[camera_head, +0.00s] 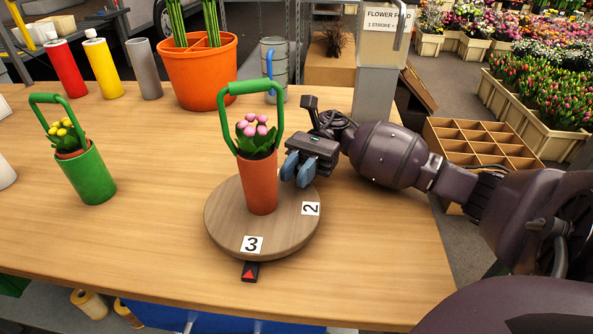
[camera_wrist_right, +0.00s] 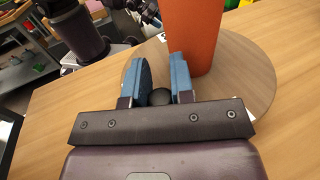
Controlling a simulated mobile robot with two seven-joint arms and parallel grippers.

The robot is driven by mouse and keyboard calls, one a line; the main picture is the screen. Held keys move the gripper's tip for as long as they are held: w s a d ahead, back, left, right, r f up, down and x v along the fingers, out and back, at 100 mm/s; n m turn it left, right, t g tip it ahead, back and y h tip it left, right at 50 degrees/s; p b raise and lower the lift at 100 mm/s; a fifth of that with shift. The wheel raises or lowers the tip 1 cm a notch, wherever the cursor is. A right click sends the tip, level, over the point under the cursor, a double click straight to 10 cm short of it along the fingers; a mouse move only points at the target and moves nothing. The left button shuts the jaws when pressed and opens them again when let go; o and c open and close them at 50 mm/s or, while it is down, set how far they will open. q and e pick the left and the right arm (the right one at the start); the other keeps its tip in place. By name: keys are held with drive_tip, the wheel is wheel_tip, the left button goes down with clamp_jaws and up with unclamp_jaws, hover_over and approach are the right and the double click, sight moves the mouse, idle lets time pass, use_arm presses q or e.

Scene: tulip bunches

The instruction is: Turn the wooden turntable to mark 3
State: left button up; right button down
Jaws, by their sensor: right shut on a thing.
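The round wooden turntable (camera_head: 226,228) lies on the table. Its label 3 (camera_head: 252,244) is at the front edge, right behind the red arrow marker (camera_head: 249,271), and label 2 (camera_head: 310,208) is at the right. An orange pot with pink tulips and a green handle (camera_head: 262,188) stands on it. My right gripper (camera_head: 296,172) is at the turntable's back right edge, beside the pot. In the right wrist view its blue fingers are shut on a small dark knob (camera_wrist_right: 161,97) by the turntable (camera_wrist_right: 248,75). My left gripper is out of view.
A green pot with yellow tulips (camera_head: 88,176) stands at the left. An orange divided bucket (camera_head: 197,75), a grey can (camera_head: 274,65) and red, yellow and grey cylinders stand along the back. The table front right is clear.

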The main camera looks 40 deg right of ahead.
drive_tip(key=c, duration=1)
unclamp_jaws()
drive_tip(key=shift+w, duration=0.1)
drive_tip(key=shift+w+d, duration=0.2)
drive_tip(key=shift+d, duration=0.3)
drive_tip(key=b+v, duration=0.1)
drive_tip(key=v, duration=0.8)
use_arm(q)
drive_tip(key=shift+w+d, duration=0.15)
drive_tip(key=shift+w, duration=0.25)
use_arm(e)
drive_tip(key=shift+w+d, duration=0.15)
drive_tip(key=shift+d, duration=0.2)
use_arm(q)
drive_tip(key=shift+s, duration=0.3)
use_arm(e)
drive_tip(key=shift+r, duration=0.1)
